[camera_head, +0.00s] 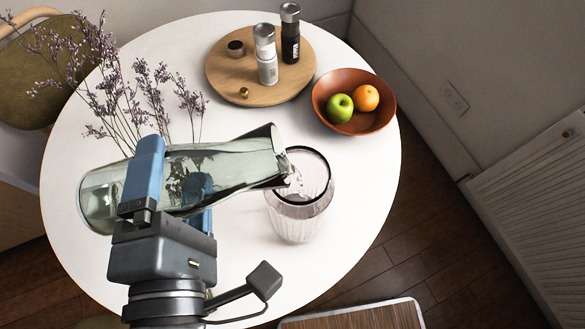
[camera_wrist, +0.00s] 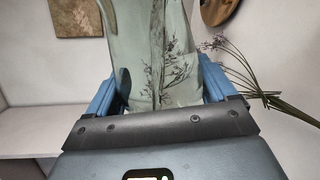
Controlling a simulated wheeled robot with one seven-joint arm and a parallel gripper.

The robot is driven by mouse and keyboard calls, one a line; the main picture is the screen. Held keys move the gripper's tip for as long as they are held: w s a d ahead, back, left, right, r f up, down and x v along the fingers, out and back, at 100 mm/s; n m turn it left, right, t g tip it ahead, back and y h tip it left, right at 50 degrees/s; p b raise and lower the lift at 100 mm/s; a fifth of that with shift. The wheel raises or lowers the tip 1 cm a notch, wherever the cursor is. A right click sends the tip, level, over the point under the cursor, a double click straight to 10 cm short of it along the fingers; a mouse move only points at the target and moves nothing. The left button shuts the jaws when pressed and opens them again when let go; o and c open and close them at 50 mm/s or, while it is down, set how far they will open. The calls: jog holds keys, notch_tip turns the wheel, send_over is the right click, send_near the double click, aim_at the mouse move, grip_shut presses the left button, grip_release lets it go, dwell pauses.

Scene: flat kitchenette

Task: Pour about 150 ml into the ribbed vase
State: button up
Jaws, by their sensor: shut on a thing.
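My gripper (camera_head: 172,172) is shut on a greenish glass carafe (camera_head: 230,161), its blue fingers on either side of the body. The carafe is tipped nearly level, mouth to the right. The ribbed vase (camera_head: 299,216), clear with a dark rim, stands upright on the table. The carafe's mouth is at the left side of the vase's opening; whether they touch I cannot tell. A clear, wavy shape in the opening looks like liquid, but the level in the vase is unclear. The wrist view shows the carafe (camera_wrist: 160,55) between the fingers.
The white round table (camera_head: 345,165) has a wooden tray (camera_head: 222,75) with shakers at the back. A brown bowl (camera_head: 337,122) of fruit stands behind the vase. Dried purple flowers (camera_head: 115,90) rise behind the carafe, their base hidden. Free tabletop lies right of the vase.

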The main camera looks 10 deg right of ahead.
jog(key=shift+r+m+b, duration=0.4)
jog(key=shift+r+b, duration=0.1)
jog(key=shift+r, duration=0.1)
dwell(2.6)
